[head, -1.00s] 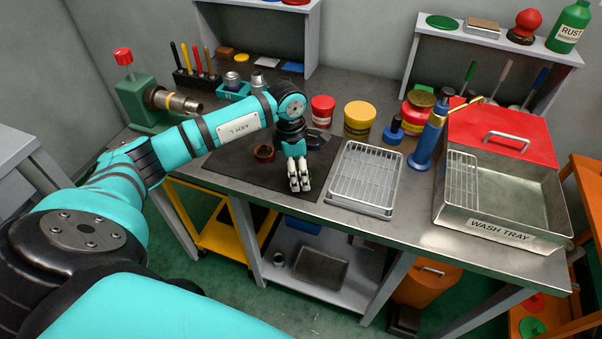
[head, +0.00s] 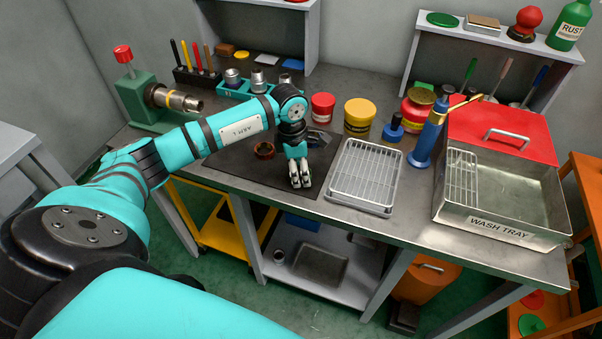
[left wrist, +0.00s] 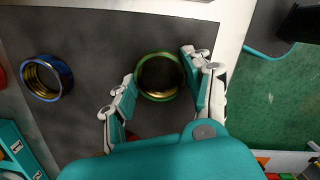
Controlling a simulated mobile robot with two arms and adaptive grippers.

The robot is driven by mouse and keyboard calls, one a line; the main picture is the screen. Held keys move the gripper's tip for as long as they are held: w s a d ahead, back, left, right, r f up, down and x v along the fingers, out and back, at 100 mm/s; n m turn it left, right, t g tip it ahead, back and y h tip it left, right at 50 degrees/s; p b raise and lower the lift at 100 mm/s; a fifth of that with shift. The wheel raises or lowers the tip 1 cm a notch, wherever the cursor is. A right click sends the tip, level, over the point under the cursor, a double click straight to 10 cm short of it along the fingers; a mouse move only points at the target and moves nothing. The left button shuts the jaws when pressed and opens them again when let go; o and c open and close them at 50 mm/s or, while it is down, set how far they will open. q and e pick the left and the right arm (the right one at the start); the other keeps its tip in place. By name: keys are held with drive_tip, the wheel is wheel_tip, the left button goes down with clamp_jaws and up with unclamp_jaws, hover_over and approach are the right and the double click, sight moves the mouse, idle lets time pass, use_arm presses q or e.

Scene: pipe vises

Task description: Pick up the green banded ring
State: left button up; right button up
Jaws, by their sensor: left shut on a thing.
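The green banded ring (left wrist: 158,76) shows in the left wrist view, a round ring with a green outer band and a brassy inside, over the dark mat (left wrist: 90,115). My left gripper (left wrist: 160,76) has one finger on each side of it and is shut on it. In the head view my left gripper (head: 300,178) points down at the front part of the mat (head: 245,170). The ring is hidden there behind the fingers. I cannot tell whether it touches the mat. My right gripper is not in view.
A blue banded ring (left wrist: 46,78) lies on the mat. A wire rack (head: 365,180) stands close on the right, with the wash tray (head: 500,230) beyond. Red (head: 322,106) and yellow (head: 359,115) jars stand behind.

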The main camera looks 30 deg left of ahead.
use_arm(q)
drive_tip(key=shift+r, duration=0.1)
drive_tip(key=shift+r+b, duration=0.35)
drive_tip(key=shift+r, duration=0.25)
drive_tip(key=shift+d+r+b, duration=0.15)
drive_tip(key=shift+r+b, duration=0.15)
drive_tip(key=shift+r, duration=0.25)
drive_tip(key=shift+d+r+b, duration=0.15)
drive_tip(key=shift+r+b, duration=0.1)
drive_tip(key=shift+r, duration=0.25)
drive_tip(key=s+d+b, duration=0.1)
drive_tip(key=d, duration=0.3)
drive_tip(key=s+d+r+b, duration=0.1)
drive_tip(key=s+d, duration=0.1)
drive_tip(key=d, duration=0.3)
drive_tip(key=s+d+b, duration=0.1)
drive_tip(key=d, duration=0.3)
drive_tip(key=shift+s+d+r, duration=0.15)
drive_tip(key=shift+s+d, duration=0.05)
drive_tip(key=shift+d, duration=0.1)
drive_tip(key=shift+s+d+r, duration=0.1)
drive_tip(key=shift+s+d, duration=0.1)
drive_tip(key=shift+d, duration=0.4)
